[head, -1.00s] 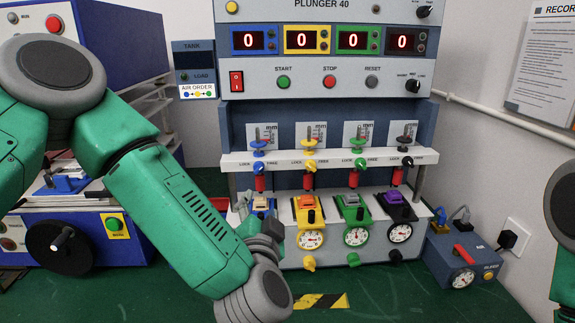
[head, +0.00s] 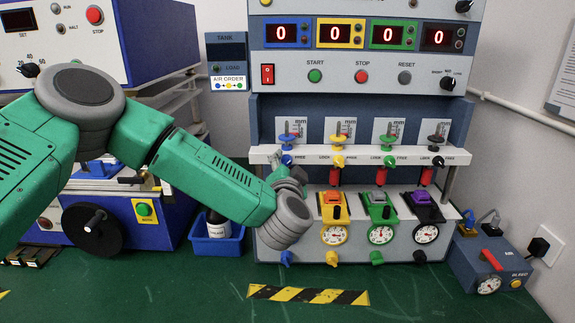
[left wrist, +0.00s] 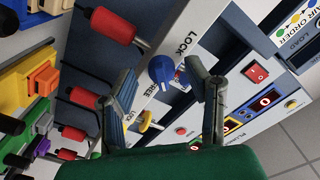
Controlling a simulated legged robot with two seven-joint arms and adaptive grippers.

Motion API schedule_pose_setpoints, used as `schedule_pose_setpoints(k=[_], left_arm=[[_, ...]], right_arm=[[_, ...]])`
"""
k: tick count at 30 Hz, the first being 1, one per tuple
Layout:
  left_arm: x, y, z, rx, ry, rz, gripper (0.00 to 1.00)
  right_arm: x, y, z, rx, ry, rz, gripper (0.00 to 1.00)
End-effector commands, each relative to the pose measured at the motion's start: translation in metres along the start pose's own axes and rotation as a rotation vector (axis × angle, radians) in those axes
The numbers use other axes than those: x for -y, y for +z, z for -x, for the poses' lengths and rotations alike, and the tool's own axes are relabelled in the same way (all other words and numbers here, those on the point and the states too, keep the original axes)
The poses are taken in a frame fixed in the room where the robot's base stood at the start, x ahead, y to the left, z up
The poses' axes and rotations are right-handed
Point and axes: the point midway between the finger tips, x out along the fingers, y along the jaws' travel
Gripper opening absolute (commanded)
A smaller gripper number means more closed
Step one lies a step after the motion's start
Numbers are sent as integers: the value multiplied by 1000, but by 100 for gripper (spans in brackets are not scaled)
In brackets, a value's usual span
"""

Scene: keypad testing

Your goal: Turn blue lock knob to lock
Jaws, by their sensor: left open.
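The blue lock knob (head: 287,160) is on the white bar at the left end of the knob row, partly hidden behind my left gripper (head: 284,172) in the head view. In the left wrist view the blue knob (left wrist: 162,69) shows between LOCK and FREE labels. My left gripper (left wrist: 160,80) is open, its two fingers on either side of the knob in the picture. I cannot tell whether they touch it. The knob's pointed end faces down in the wrist picture, nearer FREE than LOCK. My right gripper is not in view.
Yellow (head: 338,160), green (head: 389,161) and black (head: 438,161) lock knobs sit along the same bar. Red cylinders (head: 335,176) hang below it. A blue plunger cap (head: 286,138) is just above the blue knob. A blue bin (head: 217,240) stands left of the panel.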

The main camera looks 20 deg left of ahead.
Motion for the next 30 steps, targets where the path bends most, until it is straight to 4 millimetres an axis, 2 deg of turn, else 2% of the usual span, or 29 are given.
schedule_pose_setpoints(k=[8,9,12,23,30], left_arm=[[0,0,-1,0,1,0,43],[0,0,-1,0,1,0,29],[0,0,-1,0,1,1,0],[-1,-1,-1,-1,3,28,0],[1,-3,-1,-2,2,149,0]], right_arm=[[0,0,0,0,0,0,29],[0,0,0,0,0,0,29],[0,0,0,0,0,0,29],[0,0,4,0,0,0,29],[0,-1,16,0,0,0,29]])
